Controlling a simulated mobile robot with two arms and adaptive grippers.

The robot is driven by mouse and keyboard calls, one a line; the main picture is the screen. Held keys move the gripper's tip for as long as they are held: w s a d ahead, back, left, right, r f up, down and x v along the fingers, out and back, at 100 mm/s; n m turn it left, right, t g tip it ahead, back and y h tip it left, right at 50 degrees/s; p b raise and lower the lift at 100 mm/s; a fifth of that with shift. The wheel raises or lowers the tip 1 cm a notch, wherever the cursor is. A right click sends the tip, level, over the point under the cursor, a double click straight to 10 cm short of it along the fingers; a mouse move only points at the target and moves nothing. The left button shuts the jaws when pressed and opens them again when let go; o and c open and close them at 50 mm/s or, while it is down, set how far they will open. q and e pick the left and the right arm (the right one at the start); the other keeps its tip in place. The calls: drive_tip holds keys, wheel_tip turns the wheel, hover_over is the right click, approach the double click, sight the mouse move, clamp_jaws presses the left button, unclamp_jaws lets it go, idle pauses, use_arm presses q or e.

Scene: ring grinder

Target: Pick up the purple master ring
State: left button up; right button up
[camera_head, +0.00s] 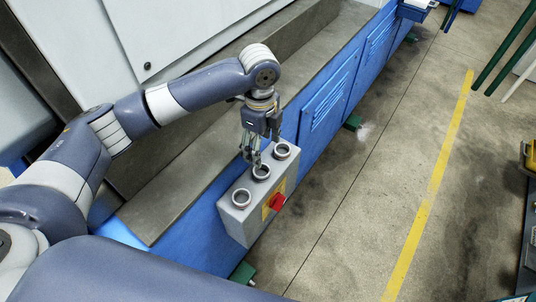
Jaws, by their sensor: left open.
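Three dark-rimmed rings sit on top of a grey box: a near ring (241,198), a middle ring (262,173) and a far ring (282,151). At this size none shows a clear purple colour, so I cannot tell which is the purple master ring. My left gripper (252,160) points down, open, with its fingers just above or beside the middle ring. The fingers hide part of that ring's surroundings, and I cannot tell whether they touch it. My right gripper is not in view.
The grey box (233,222) has a red knob (277,201) on a yellow plate and stands against the blue machine base (325,108). A grey ledge (185,180) runs behind it. The concrete floor on the right is open, with a yellow line (432,190).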

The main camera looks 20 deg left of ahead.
sight(262, 174)
use_arm(q)
drive_tip(key=f, duration=0.1)
drive_tip(key=s+f, duration=0.1)
drive_tip(key=f, duration=0.1)
drive_tip(key=shift+s+f, duration=0.25)
drive_tip(key=shift+s, duration=0.1)
drive_tip(key=f, duration=0.1)
drive_tip(key=f+p, duration=0.1)
drive_tip(key=f, duration=0.3)
drive_tip(key=shift+w+p, duration=0.3)
drive_tip(key=shift+w, duration=0.1)
drive_tip(key=shift+f, duration=0.75)
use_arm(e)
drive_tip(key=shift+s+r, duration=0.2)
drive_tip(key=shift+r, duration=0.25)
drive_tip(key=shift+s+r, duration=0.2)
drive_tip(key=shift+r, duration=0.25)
use_arm(q)
drive_tip(key=c, duration=1.2)
